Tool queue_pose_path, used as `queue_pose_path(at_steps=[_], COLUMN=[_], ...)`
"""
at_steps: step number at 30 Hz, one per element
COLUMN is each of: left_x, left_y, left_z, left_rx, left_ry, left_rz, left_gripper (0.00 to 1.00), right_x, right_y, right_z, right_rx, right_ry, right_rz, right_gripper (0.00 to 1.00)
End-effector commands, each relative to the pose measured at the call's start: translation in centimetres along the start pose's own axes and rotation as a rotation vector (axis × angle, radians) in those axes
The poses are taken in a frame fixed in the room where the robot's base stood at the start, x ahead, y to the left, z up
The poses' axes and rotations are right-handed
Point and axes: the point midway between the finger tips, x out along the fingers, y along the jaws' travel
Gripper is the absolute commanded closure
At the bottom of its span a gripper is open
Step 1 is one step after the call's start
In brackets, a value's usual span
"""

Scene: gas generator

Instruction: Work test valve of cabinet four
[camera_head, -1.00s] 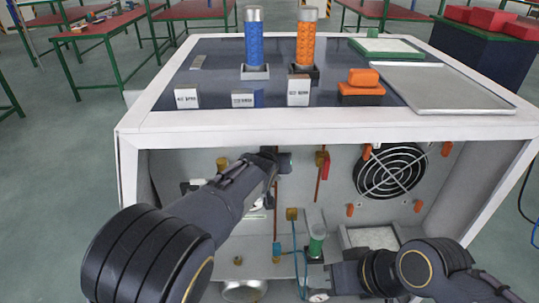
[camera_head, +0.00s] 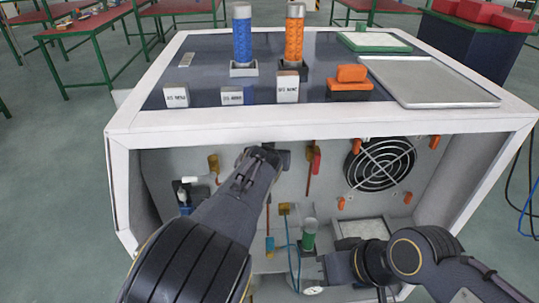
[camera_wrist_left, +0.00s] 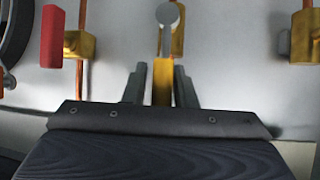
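The open cabinet (camera_head: 125,175) stands in front of me, with pipes and valves on its inner back wall. My left gripper (camera_head: 276,150) reaches this back wall, left of a red-handled valve (camera_head: 314,160). In the left wrist view, the left gripper's (camera_wrist_left: 160,85) two dark fingers stand either side of a yellow valve handle (camera_wrist_left: 162,84), with narrow gaps visible. A round grey knob (camera_wrist_left: 167,14) shows beyond the handle. The head view hides this handle behind my arm. My right gripper (camera_head: 318,268) is low inside the cabinet near a green cylinder (camera_head: 309,236); its finger opening is unclear.
A round black fan (camera_head: 380,164) with orange clips is at the back wall's right. The cabinet top holds blue (camera_head: 242,35) and orange (camera_head: 294,35) cylinders, small labelled blocks and a grey tray (camera_head: 430,82). A small gauge (camera_head: 313,290) is near the right gripper.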

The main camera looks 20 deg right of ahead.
Motion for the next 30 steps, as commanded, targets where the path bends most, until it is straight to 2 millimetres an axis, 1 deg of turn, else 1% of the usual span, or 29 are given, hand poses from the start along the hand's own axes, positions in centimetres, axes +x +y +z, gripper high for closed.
queue_pose_path(at_steps=[1,3,10,13,17,21,24,27,30], left_x=[0.0,0.0,0.0,-0.5,-2.3,-4.8,-6.3,-7.3,-7.7], left_y=[0.0,0.0,0.0,0.0,0.1,0.1,0.1,0.1,0.0], left_z=[0.0,0.0,0.1,0.0,0.1,0.1,0.0,0.0,0.1], left_rx=[0.000,-0.001,-0.003,-0.003,-0.003,-0.003,-0.003,-0.002,-0.002], left_ry=[0.000,0.000,-0.001,0.000,0.000,0.001,0.001,0.000,-0.001], left_rz=[0.000,0.000,0.000,0.000,0.002,0.003,0.002,0.001,0.000], left_gripper=[0.68,0.62,0.62,0.62,0.62,0.62,0.62,0.62,0.62], right_x=[0.0,0.0,0.0,0.1,0.4,0.7,0.8,0.8,0.9], right_y=[0.0,0.0,0.0,0.1,0.2,0.3,0.4,0.4,0.4], right_z=[0.0,0.0,0.0,0.1,0.2,0.3,0.4,0.4,0.4], right_rx=[0.000,0.000,0.000,0.000,0.000,0.000,0.000,0.000,0.000], right_ry=[0.000,0.000,0.000,0.000,0.000,0.000,0.000,0.000,0.000], right_rz=[0.000,0.000,0.000,0.000,0.000,0.000,0.000,0.000,0.000], right_gripper=[0.64,0.64,0.64,0.64,0.64,0.64,0.64,0.64,0.64])
